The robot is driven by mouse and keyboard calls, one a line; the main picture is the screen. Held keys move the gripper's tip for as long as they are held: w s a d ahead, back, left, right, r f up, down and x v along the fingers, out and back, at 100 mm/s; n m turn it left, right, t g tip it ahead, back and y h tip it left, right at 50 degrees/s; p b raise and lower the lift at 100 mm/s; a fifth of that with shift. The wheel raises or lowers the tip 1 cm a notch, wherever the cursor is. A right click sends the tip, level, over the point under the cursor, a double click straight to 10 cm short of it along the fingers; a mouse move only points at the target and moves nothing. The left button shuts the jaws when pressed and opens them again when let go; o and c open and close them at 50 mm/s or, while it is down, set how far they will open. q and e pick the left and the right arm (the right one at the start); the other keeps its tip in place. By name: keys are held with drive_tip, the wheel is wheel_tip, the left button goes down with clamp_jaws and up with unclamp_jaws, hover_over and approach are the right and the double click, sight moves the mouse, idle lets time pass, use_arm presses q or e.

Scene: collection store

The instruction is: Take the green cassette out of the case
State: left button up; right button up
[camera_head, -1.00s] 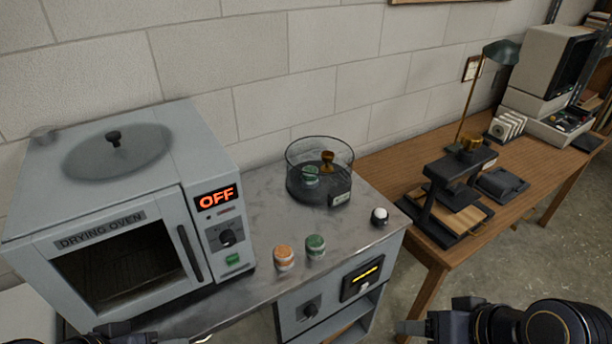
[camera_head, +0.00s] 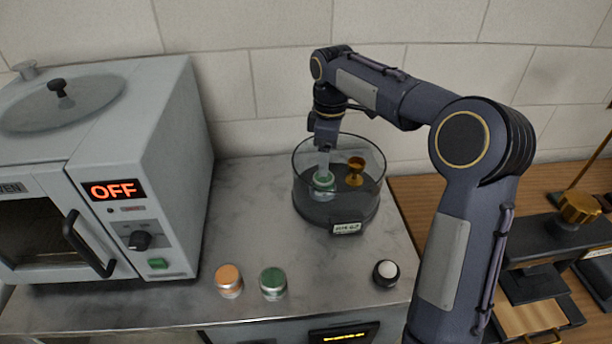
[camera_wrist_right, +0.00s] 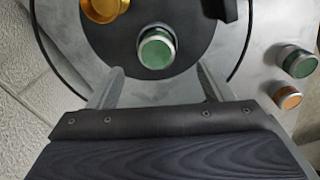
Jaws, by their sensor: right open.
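The case is a round, clear-walled container (camera_head: 302,201) with a dark base, standing on the grey counter. The green cassette (camera_head: 324,180), a small jar-like piece with a green top, stands inside it beside a brass-coloured piece (camera_head: 356,170). My right gripper (camera_head: 324,165) reaches down over the case, just above the green cassette. In the right wrist view the green cassette (camera_wrist_right: 157,49) lies ahead of and between the two open fingers, apart from them. Whether the fingertips are below the rim is hard to tell. My left gripper is not in view.
An orange-topped jar (camera_head: 229,281) and another green-topped jar (camera_head: 273,283) stand at the counter's front, with a white-topped knob (camera_head: 386,273) to their right. The drying oven (camera_head: 150,190) stands left. A wooden table (camera_head: 413,192) is at right. The counter between is clear.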

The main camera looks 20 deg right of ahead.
sight(323, 184)
drive_tip(key=shift+w+f, duration=0.45)
drive_tip(key=shift+w, duration=0.1)
drive_tip(key=shift+w+f+n, duration=0.15)
drive_tip(key=shift+f+n, duration=0.15)
drive_tip(key=shift+f, duration=0.05)
drive_tip(key=f, duration=0.6)
drive_tip(key=shift+s+f, duration=0.3)
drive_tip(key=shift+f, duration=0.1)
drive_tip(key=c, duration=1.1)
